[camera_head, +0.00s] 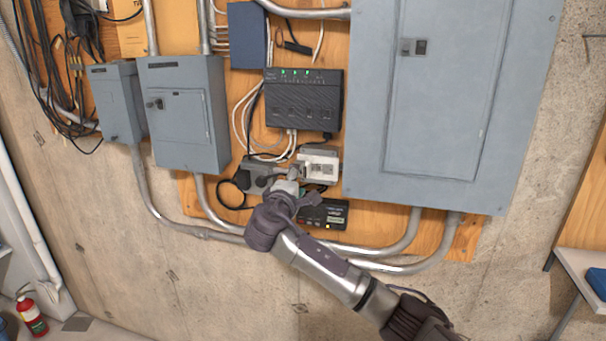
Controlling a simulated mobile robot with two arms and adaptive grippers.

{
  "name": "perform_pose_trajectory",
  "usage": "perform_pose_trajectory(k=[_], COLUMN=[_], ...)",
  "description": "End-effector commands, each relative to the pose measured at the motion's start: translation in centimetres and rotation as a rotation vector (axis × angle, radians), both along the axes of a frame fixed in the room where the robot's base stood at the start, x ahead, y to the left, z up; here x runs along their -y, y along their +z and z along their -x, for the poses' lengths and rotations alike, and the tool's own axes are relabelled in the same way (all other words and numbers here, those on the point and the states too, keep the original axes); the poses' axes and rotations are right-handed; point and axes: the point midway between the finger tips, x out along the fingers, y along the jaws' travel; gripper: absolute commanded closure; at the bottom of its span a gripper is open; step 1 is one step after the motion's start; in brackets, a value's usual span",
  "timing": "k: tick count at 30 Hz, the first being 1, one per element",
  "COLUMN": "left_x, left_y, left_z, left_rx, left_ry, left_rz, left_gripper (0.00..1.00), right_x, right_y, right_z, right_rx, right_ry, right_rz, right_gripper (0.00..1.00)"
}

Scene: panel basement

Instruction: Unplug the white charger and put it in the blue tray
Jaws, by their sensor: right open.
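My right gripper (291,180) reaches up from the lower right to the outlets on the wooden panel. It is open, with its fingers at the gap between a grey outlet box and a white outlet box. A small white piece (287,187) shows at the fingers. It may be the white charger, but the gripper hides much of it and I cannot tell whether it is plugged in. A blue object (597,282), perhaps the blue tray, is cut off at the right edge. My left gripper is not in view.
A black router (303,100) with green lights hangs above the outlets, with loose white cables (250,120) beside it. A black power strip (325,214) sits just below. A large grey electrical panel (440,90) stands right. The blue object lies on a light table (585,262).

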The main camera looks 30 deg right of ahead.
Motion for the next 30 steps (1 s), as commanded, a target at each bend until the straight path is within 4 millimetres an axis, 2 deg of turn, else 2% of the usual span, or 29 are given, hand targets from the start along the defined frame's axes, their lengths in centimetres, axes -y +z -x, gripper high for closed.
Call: perform_pose_trajectory(k=[6, 12, 30], left_x=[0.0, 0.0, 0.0], left_y=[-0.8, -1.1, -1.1], left_z=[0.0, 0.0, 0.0], left_rx=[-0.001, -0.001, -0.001], left_ry=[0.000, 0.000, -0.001], left_rz=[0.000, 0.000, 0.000], left_gripper=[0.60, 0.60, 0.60], right_x=[2.3, 3.5, 3.7], right_y=[-0.1, -0.1, 0.0], right_z=[-1.9, -3.0, -3.2], right_rx=[0.000, 0.000, 0.000], right_ry=[-0.002, -0.001, 0.001], right_rz=[-0.001, -0.001, -0.001], right_gripper=[0.33, 0.33, 0.33])
